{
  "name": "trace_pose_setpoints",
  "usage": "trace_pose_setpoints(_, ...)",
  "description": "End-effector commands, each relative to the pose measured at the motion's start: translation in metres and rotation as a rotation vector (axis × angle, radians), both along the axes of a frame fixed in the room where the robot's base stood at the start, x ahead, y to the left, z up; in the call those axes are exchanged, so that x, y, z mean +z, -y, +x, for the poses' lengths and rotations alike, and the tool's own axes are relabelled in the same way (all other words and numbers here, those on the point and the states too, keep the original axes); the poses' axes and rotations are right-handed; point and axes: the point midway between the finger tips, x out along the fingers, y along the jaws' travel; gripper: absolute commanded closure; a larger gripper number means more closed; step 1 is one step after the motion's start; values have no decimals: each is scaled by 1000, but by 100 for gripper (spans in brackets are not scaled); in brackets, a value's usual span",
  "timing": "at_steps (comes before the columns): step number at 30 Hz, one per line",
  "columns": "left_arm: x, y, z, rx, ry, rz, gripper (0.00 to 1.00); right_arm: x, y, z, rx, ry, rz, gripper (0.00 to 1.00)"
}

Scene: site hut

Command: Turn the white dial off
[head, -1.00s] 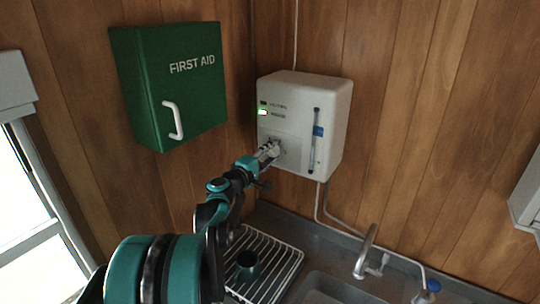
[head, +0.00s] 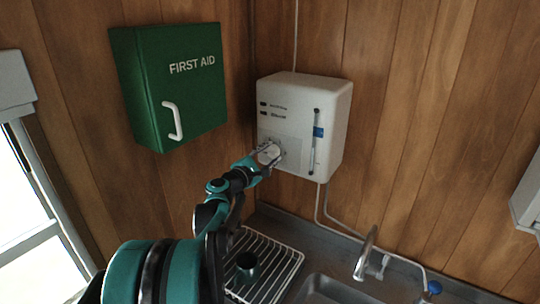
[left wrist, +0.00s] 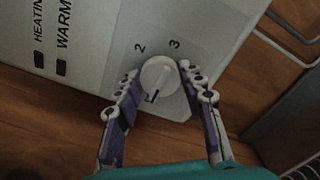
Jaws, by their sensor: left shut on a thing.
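The white dial (left wrist: 157,76) is on the front of a white wall-mounted heater box (head: 335,110). In the left wrist view the numerals 2 and 3 show above the dial, and a dark pointer mark is at its lower edge, away from them. The label there is partly hidden. My left gripper (head: 271,152) is at the lower left of the box front. In the left wrist view its two fingers (left wrist: 158,84) lie on either side of the dial, shut on it. Both indicator windows (head: 264,109) are dark. My right gripper is not in view.
A green first aid cabinet (head: 172,85) hangs left of the heater. Below are a wire drainer (head: 285,262) with a dark green cup (head: 247,262), a sink (head: 340,290) and a tap (head: 366,253). A pipe (head: 322,205) runs down from the box.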

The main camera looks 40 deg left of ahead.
Motion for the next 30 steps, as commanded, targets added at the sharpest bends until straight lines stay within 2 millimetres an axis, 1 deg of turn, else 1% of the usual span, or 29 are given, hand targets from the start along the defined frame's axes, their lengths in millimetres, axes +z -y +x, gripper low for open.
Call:
trace_pose_setpoints(14, -1, 1, -1, -1, 0, -15, 90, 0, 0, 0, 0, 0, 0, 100)
trace_pose_setpoints(15, -1, 1, -1, -1, 0, -15, 58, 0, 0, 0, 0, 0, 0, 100)
trace_pose_setpoints(17, -1, 0, 0, -1, 0, -15, 43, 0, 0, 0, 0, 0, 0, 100)
trace_pose_setpoints(18, -1, 1, 0, -1, 0, -15, 40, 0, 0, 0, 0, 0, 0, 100)
trace_pose_setpoints(26, -1, 0, -1, -1, 1, -15, 40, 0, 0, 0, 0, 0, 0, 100)
trace_pose_setpoints(29, 0, 1, -6, 1, 1, -15, 40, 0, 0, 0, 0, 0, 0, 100)
trace_pose_setpoints(30, 0, 1, -10, 1, 1, -15, 40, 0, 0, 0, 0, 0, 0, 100)
